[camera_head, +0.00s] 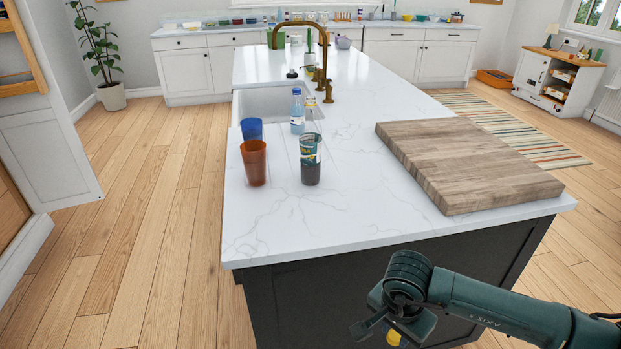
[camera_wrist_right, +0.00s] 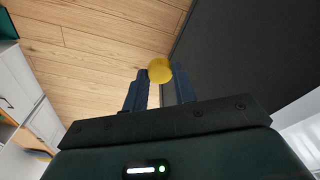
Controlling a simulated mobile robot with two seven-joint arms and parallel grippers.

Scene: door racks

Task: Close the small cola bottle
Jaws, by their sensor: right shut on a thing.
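A dark container with a teal label (camera_head: 310,160) stands upright on the white counter, beside an orange-brown cup. It may be the small cola bottle, but I cannot tell for sure. A clear bottle with a blue cap (camera_head: 297,112) stands behind it, near the sink. My right gripper (camera_head: 388,332) is low in front of the island's near end, below the counter top and well apart from the bottles. In the right wrist view it is shut on a small round yellow cap (camera_wrist_right: 159,70), held between the fingertips. My left gripper is out of view.
An orange-brown cup (camera_head: 254,163) and a blue cup (camera_head: 251,129) stand left of the dark container. A thick wooden board (camera_head: 465,163) lies at the counter's right. The marble counter (camera_head: 330,215) is clear in front. The island's dark side (camera_wrist_right: 235,50) is close to my right gripper.

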